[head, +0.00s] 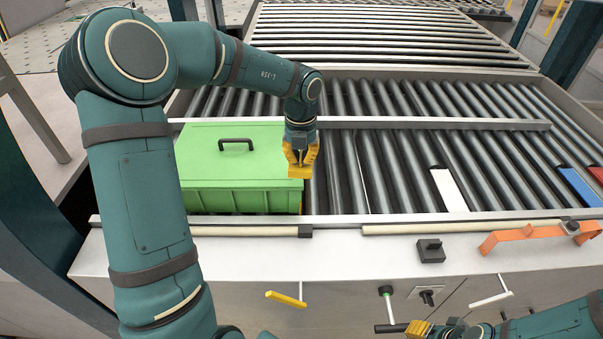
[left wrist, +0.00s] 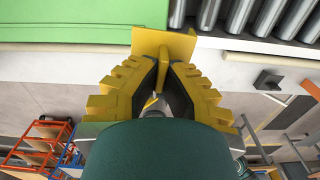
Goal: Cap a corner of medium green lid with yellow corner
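The green lid (head: 235,150) with a black handle covers a green box (head: 240,202) on the roller conveyor, and it also shows in the left wrist view (left wrist: 80,14). My left gripper (head: 300,158) is at the lid's front right corner. Its yellow fingers are shut on a small yellow corner (head: 300,172), also seen in the left wrist view (left wrist: 163,45). The yellow corner is at or just beside the lid's corner; I cannot tell whether they touch. My right gripper (head: 418,329) is low at the bottom right, far from the lid, and its opening is unclear.
The conveyor rollers (head: 400,170) right of the box are mostly clear. A metal rail (head: 430,123) crosses behind the lid. White (head: 449,190) and blue (head: 580,187) pieces lie on the right. A black block (head: 430,251) and an orange handle (head: 535,235) sit on the front ledge.

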